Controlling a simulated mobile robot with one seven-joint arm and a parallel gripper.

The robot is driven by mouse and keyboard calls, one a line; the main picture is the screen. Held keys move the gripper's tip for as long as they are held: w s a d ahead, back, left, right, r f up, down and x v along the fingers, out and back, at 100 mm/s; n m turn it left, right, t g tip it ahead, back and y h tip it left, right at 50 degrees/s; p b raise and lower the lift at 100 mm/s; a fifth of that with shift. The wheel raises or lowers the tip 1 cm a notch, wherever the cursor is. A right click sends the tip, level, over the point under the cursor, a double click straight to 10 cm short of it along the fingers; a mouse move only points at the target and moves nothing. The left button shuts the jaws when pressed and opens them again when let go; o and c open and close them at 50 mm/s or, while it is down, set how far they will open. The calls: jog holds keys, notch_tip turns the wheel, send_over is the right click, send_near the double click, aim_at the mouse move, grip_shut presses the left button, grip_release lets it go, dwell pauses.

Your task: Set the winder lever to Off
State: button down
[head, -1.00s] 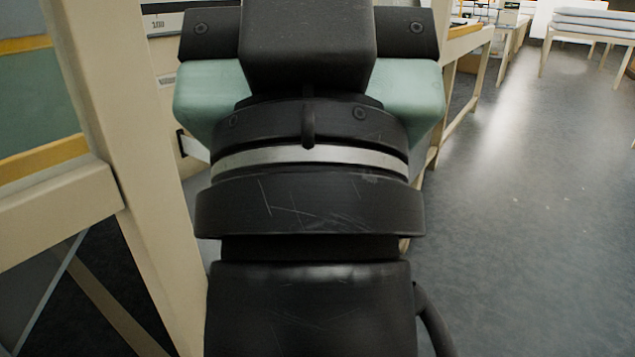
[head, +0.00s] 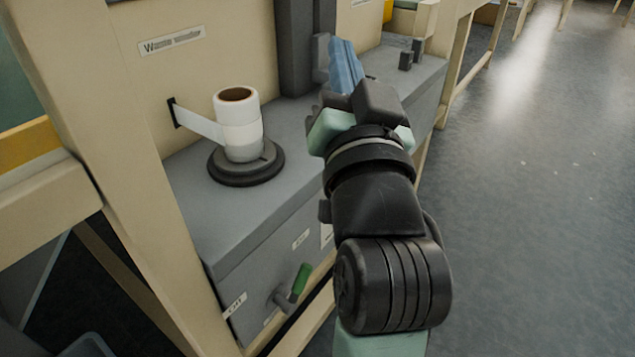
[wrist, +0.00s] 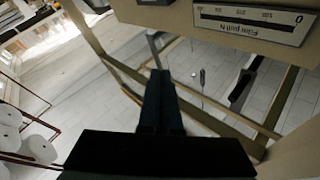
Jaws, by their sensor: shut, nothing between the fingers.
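The winder lever has a green handle (head: 300,282) on a grey pivot, low on the front of the grey winder box (head: 215,225) in the head view. The handle points up and slightly right. A small label (head: 235,305) left of the pivot seems to read OFF; another label (head: 301,238) above is too small to read. In the wrist view my gripper (wrist: 161,75) is shut and empty, pointing over the floor. The green handle is not clearly seen there.
A white roll (head: 240,120) stands on a dark round base on the box top, with a strip running to a wall slot. A scale plate (wrist: 250,20) shows in the wrist view. The floor (head: 520,200) at right is clear.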

jog(key=w+d+f+m+g+y+p, duration=0.15)
jog(key=f+m+g, duration=0.25)
jog(key=f, duration=0.8)
jog(key=w+d+f+m+g+y+p, duration=0.1)
jog(key=d+f+m+g+p, duration=0.2)
jog(key=f, duration=1)
jog(key=s+f+m+g+y+p, duration=0.2)
jog(key=s+f+m, duration=0.7)
jog(key=f, duration=0.6)
jog(key=shift+s+y, duration=0.15)
jog(key=shift+y, duration=0.2)
jog(key=b+x, duration=0.3)
jog(key=x, duration=0.8)
jog(key=shift+s+a+r+p, duration=0.35)
jog(key=shift+s+a+r, duration=0.15)
jog(key=shift+s+r, duration=0.2)
jog(key=shift+s+a+r+p, duration=0.3)
jog(key=shift+s+a+r, duration=0.2)
jog(key=shift+s+r, duration=0.2)
jog(key=shift+f+b, duration=0.1)
jog(key=shift+b, duration=0.4)
